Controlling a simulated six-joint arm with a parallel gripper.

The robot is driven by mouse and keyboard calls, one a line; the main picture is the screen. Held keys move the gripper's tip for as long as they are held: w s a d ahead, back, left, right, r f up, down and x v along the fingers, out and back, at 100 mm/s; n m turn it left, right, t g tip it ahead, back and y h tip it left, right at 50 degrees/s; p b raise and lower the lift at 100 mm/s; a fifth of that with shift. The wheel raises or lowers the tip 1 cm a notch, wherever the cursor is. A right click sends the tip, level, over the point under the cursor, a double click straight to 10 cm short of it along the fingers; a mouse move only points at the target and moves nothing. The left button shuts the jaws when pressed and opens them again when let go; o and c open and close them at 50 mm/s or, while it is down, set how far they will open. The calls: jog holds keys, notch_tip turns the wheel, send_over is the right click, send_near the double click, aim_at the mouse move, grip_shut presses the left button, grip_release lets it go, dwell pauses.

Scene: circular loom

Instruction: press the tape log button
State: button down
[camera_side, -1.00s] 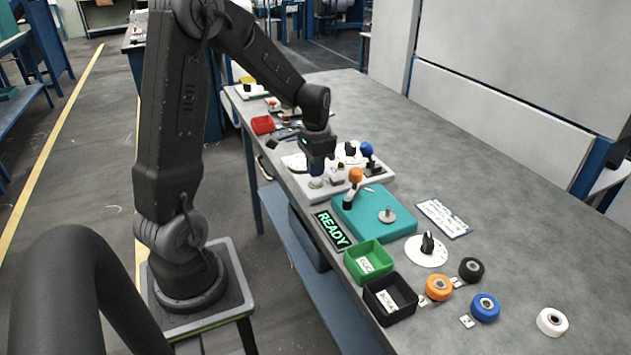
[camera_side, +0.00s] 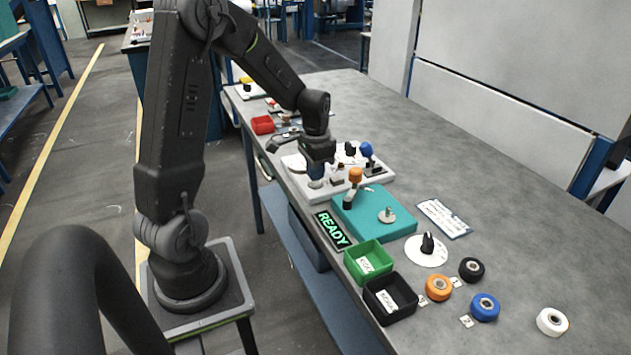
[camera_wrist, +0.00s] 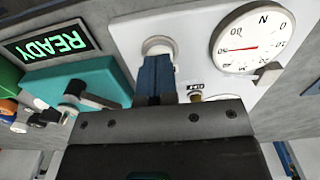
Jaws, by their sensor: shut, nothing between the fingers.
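My gripper (camera_side: 317,177) is shut and empty, with its blue fingers pointing down at the white panel (camera_side: 384,183). In the wrist view, the fingertips (camera_wrist: 158,60) are right at a pale round button (camera_wrist: 158,45) on the panel. The fingers hide part of the button. I cannot tell whether they touch it or whether it is pressed in. I cannot read a label that marks it as the tape log button.
A dial gauge (camera_wrist: 252,38) sits beside the fingers. The teal block (camera_side: 399,228) with an orange-topped lever stands in front of the panel. A READY display (camera_side: 331,230), a green bin (camera_side: 369,262) and a black bin (camera_side: 391,299) line the table's near edge.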

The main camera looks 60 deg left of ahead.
jog(key=shift+f, duration=0.3)
jog(key=shift+r, duration=0.15)
notch_tip(320, 180, up, 6)
jog(key=shift+f, duration=0.15)
dwell(0.7)
